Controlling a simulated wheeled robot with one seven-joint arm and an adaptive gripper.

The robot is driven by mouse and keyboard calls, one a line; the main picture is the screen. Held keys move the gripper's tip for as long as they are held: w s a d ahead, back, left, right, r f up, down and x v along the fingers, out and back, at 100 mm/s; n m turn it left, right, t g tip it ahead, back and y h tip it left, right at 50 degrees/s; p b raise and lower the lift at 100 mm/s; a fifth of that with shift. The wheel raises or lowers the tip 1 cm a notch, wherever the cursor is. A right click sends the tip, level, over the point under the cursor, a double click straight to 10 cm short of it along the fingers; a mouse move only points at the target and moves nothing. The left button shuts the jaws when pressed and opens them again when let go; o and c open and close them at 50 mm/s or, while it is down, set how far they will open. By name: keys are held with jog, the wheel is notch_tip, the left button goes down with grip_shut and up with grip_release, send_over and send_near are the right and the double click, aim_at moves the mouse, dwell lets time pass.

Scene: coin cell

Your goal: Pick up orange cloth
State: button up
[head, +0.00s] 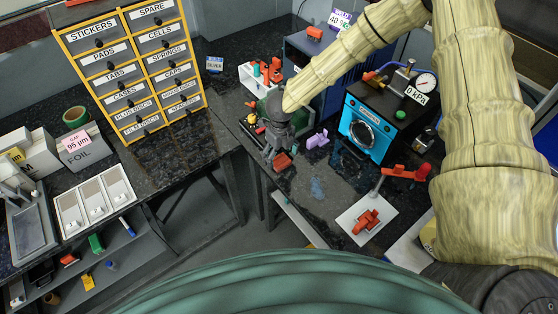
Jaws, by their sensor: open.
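My gripper (274,156) points down over the dark right-hand counter, its fingers apart. A small red-orange piece (283,161) lies on the counter beside the fingertips, partly hidden by them; it may be the orange cloth, but it is too small to tell. Another small orange piece (315,33) lies on top of the blue-grey box (306,60) at the back. I cannot tell for sure which one is cloth.
A white rack with red-handled tools (257,83) stands behind my gripper. A blue machine with a round door (366,130) and a pressure gauge stands to the right. A small purple piece (318,139) lies between. A red-handled press (369,219) stands at the front right.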

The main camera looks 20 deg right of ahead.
jog(key=shift+f+p, duration=0.3)
jog(key=shift+f, duration=1)
jog(key=shift+c, duration=0.2)
jog(key=c, duration=1)
jog(key=shift+o, duration=0.2)
jog(key=shift+r, duration=0.15)
jog(key=shift+r+b, duration=0.5)
jog(key=shift+b, duration=0.05)
jog(key=shift+r+b, duration=0.55)
jog(key=shift+r, duration=0.4)
jog(key=s+a+r+b, duration=0.1)
jog(key=s+b, duration=0.2)
jog(key=s, duration=0.5)
jog(key=s+a+r+b, duration=0.1)
jog(key=s+a+b, duration=0.1)
jog(key=s, duration=0.5)
jog(key=shift+s+a+b, duration=0.3)
jog(key=shift+s+b, duration=0.05)
jog(key=shift+b, duration=0.1)
